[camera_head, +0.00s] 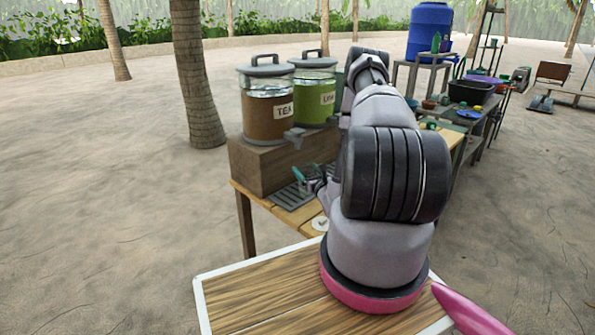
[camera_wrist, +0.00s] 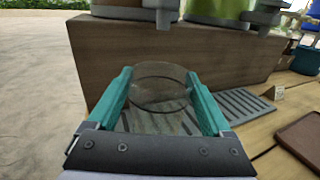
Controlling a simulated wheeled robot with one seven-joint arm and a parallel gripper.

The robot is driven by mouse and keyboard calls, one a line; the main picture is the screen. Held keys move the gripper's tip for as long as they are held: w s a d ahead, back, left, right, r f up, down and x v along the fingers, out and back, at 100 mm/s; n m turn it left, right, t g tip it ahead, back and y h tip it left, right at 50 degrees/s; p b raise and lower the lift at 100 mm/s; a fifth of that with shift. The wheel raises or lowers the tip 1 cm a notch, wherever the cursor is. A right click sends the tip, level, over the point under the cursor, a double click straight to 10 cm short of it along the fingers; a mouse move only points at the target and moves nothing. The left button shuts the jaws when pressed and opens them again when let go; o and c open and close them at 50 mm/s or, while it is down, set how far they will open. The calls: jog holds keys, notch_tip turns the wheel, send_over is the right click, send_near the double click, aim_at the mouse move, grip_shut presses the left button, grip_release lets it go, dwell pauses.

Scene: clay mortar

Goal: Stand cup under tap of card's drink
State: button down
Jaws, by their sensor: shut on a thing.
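My gripper (camera_wrist: 162,92) has teal fingers shut on a clear glass cup (camera_wrist: 158,78), which looks upright in the wrist view. The cup is in front of the wooden block, over or on a slatted drip tray (camera_head: 293,196); whether its base touches is unclear. A grey tap (camera_wrist: 163,14) is above and beyond the cup. In the head view, the brown TEA dispenser (camera_head: 269,125) has a grey tap (camera_head: 294,136), and my gripper (camera_head: 311,181) is low near it. A green dispenser labelled Lime (camera_head: 314,82) stands beside it. No drink name on a card is readable.
The wooden block (camera_head: 262,170) bears the dispensers on a wooden table (camera_head: 310,222). A white round marker (camera_head: 320,223) lies at its front. Another drip tray (camera_wrist: 245,106) and a small tent card (camera_wrist: 272,92) are to the right. My arm hides much of the table.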

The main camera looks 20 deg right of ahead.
jog(key=shift+w+d+f, duration=0.1)
jog(key=shift+w+f, duration=0.5)
jog(key=shift+w, duration=0.85)
jog(key=shift+w+d+f, duration=0.1)
jog(key=shift+w+f, duration=0.45)
jog(key=shift+w, duration=0.95)
jog(key=shift+w+f, duration=0.6)
jog(key=shift+w, duration=0.85)
jog(key=shift+f, duration=0.2)
grip_release()
jog(key=shift+r, duration=0.1)
